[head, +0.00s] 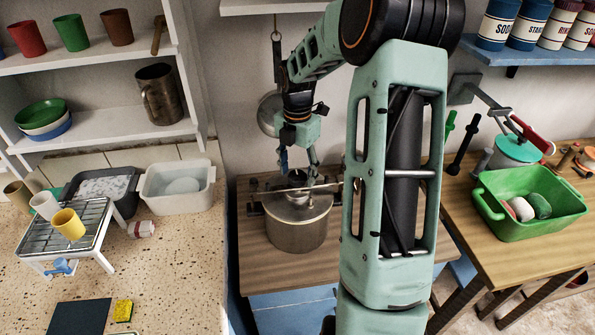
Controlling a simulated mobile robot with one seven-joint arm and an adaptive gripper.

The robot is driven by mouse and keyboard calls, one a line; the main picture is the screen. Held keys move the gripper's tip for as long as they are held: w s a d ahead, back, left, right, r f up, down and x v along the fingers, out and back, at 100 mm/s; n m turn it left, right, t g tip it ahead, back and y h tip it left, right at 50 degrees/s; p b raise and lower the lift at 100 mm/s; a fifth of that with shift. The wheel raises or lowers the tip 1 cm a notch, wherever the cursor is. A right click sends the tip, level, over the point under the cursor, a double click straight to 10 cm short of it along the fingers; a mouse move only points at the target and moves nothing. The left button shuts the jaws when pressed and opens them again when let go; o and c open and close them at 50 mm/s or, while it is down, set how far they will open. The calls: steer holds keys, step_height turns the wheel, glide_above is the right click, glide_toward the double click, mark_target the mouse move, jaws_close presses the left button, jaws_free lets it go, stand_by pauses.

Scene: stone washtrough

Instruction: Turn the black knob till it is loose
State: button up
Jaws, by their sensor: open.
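A metal pot (297,235) with a lid stands on the wooden table in the middle of the head view. A thin bar lies across the top of its lid, with small dark parts near its ends. My gripper (299,172) points down over the lid, close to its centre, and is open. One finger looks blue and dark, the other pale green. The black knob is not clear: a dark and pale fitting shows under the fingers, but it is small and partly covered. I cannot tell whether the fingers touch it.
A green basin (530,222) and a lidded pot with a red handle (517,147) stand on the right table. At left, a wire rack (65,240) holds cups beside a white tub (178,192). A pan hangs behind my arm.

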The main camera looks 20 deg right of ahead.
mark_target(298, 175)
step_height(298, 175, up, 12)
stand_by(0.5)
stand_by(0.3)
